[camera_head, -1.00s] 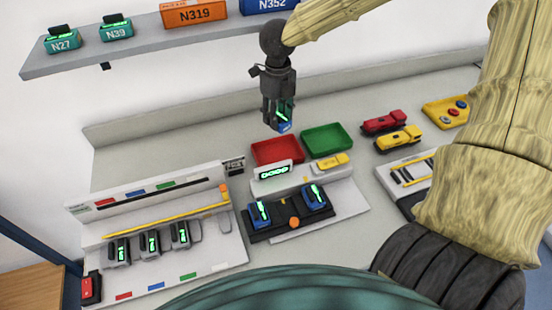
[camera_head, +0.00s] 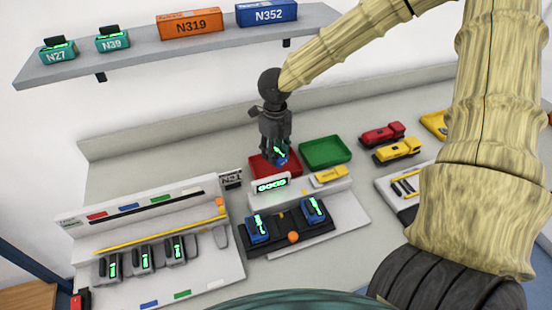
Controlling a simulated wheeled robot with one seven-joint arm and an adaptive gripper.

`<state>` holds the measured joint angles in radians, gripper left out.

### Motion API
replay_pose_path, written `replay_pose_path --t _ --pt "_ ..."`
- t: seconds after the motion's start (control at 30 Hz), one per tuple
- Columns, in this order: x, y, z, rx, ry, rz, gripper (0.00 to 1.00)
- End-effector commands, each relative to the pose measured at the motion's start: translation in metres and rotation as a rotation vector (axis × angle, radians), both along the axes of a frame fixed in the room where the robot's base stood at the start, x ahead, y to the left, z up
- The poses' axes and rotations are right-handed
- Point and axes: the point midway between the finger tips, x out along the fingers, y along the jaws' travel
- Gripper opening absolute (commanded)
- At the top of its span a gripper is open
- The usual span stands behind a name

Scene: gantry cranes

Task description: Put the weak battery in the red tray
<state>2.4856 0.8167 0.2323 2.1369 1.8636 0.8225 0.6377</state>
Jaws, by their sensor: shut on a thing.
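My gripper (camera_head: 279,150) is shut on a blue battery (camera_head: 281,159) with a green lit mark. It points down over the red tray (camera_head: 259,164), and the battery is in front of the tray's right part. I cannot tell whether the battery touches the tray floor. The red tray looks otherwise empty where it shows. Two more blue batteries, one at left (camera_head: 258,228) and one at right (camera_head: 314,209), sit in a dark tester with a green-lit display (camera_head: 271,185).
An empty green tray (camera_head: 325,152) stands right of the red one. Several grey units (camera_head: 144,258) stand in a white rack at left. Red (camera_head: 382,135) and yellow (camera_head: 397,151) toy vehicles are at right. A shelf (camera_head: 130,63) with boxes hangs above.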

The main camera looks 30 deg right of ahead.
Motion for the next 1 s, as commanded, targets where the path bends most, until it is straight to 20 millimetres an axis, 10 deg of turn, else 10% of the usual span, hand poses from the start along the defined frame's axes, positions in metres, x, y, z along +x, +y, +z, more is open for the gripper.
replay_pose_path --t 0.8,0.83,1.0 --pt "0.000 0.000 -0.042 0.000 0.000 0.001 0.10" --pt "0.000 0.000 -0.041 0.000 0.000 0.001 0.44" --pt "-0.001 0.000 -0.041 0.000 0.000 0.000 0.60"
